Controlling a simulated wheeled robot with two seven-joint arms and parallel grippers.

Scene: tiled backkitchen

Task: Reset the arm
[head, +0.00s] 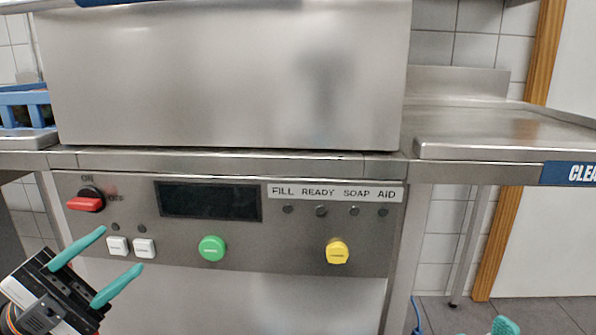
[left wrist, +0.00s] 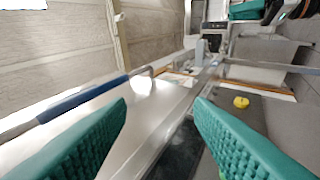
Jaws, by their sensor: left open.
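My left gripper (head: 121,250) is at the lower left of the head view. Its two teal fingers are spread apart with nothing between them. They point up and right, in front of the machine's control panel (head: 130,268), near two white buttons (head: 144,248). In the left wrist view the same teal fingers (left wrist: 160,112) stand wide apart. Of my right gripper, only teal tips (head: 505,326) show at the bottom edge of the head view, so its opening cannot be judged.
The steel machine (head: 230,80) fills the middle. Its panel has a red switch (head: 86,204), a green button (head: 212,248) and a yellow button (head: 337,251). A bare steel counter (head: 500,130) is at right, and a blue rack (head: 25,97) at left.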

